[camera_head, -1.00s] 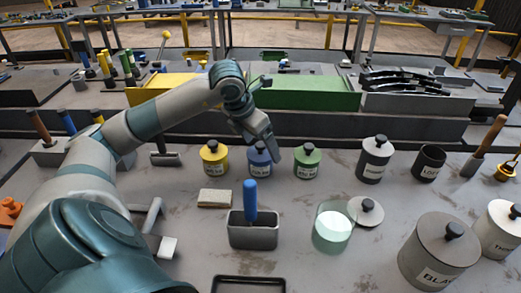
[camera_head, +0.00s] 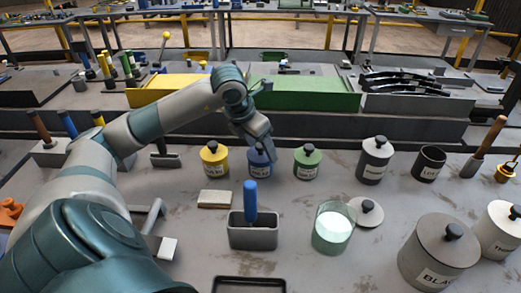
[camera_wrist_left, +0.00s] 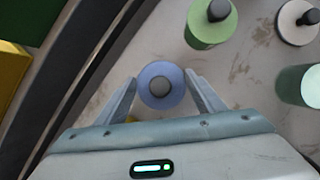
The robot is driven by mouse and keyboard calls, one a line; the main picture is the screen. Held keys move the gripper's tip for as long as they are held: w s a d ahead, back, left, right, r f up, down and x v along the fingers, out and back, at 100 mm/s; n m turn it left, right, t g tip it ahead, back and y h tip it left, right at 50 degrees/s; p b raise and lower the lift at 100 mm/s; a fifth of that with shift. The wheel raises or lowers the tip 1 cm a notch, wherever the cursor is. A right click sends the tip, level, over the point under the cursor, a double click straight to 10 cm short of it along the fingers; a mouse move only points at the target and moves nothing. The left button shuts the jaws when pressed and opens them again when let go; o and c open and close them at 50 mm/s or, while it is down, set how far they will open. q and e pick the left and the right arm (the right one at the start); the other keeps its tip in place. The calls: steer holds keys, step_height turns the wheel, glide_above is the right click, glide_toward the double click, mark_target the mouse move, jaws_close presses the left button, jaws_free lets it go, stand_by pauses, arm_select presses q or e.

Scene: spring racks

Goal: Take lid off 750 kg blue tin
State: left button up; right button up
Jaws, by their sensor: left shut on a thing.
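The blue tin (camera_head: 259,171) stands on the bench between the yellow tin (camera_head: 214,166) and the green tin (camera_head: 307,167). Its printed label is too small to read. My left gripper (camera_head: 262,150) reaches it from above and behind. In the left wrist view, the round blue lid (camera_wrist_left: 160,101) with its dark knob (camera_wrist_left: 160,88) lies between the two fingers (camera_wrist_left: 161,92), and I am shut on the lid. The gripper partly hides the tin in the head view, and I cannot tell whether the lid is clear of the rim. My right gripper is not in view.
A grey holder (camera_head: 253,237) with a blue-handled tool and a pale block (camera_head: 214,199) stand in front. A glass jar (camera_head: 331,231) and a loose lid (camera_head: 366,211) are to the right. Grey tins (camera_head: 374,163) stand farther right. A raised ledge runs behind.

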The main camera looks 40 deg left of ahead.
arm_select(q)
steer(key=shift+r, duration=0.1)
steer(key=shift+r, duration=0.7)
steer(key=r, duration=0.2)
steer(key=r+b, duration=0.1)
steer(key=shift+d, duration=0.25)
steer(key=d+r, duration=0.6)
steer(key=d, duration=0.5)
steer(key=shift+r, duration=0.25)
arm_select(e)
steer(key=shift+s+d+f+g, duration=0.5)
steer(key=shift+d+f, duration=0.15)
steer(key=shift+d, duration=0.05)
arm_select(q)
steer(key=shift+d, duration=0.1)
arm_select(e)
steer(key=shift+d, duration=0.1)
